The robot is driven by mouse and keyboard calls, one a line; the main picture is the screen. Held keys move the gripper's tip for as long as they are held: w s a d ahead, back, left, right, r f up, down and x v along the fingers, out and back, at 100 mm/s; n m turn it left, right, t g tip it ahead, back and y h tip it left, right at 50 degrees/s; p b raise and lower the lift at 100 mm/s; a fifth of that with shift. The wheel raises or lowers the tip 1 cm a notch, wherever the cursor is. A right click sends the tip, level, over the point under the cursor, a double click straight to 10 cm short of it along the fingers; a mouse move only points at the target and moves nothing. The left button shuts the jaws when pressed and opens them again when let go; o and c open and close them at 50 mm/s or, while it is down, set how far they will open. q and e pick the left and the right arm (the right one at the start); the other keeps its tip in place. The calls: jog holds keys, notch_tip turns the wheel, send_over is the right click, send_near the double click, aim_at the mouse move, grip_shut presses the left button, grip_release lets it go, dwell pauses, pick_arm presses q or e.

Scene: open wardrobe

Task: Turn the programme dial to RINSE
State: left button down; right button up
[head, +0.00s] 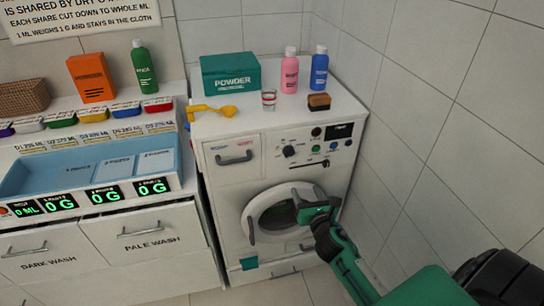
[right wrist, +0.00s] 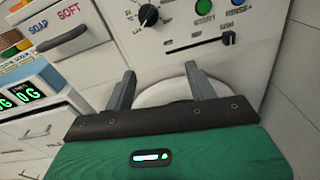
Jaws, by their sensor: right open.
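The programme dial (head: 289,151) is a dark round knob on the white washing machine's front panel, left of several buttons. In the right wrist view the dial (right wrist: 149,16) is near the top edge, its upper part cut off, with a pale pointer mark. Its position labels are too small to read. My right gripper (head: 299,206) is open and empty in front of the round door, below the dial and apart from it. In the right wrist view its two fingers (right wrist: 160,75) stand apart, pointing toward the panel. My left gripper is not in view.
The machine (head: 240,182) has a soap drawer (head: 234,155) at left and a slider (head: 310,164) below the buttons. Bottles, a powder box (head: 231,75), a glass and a yellow scoop stand on top. A tiled wall is close on the right; a counter with trays stands left.

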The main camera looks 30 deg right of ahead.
aim_at(291, 155)
jog(key=shift+n+t, duration=0.4)
jog(key=shift+n, duration=0.4)
jog(key=w+r+p, duration=0.1)
jog(key=w, duration=0.3)
jog(key=w+d+r+p, duration=0.1)
jog(key=w, duration=0.4)
jog(key=w+d+r+p, duration=0.1)
jog(key=w, duration=0.4)
jog(key=shift+d+r, duration=0.25)
jog(key=shift+r, duration=0.15)
jog(key=shift+s, duration=0.1)
jog(key=c, duration=1)
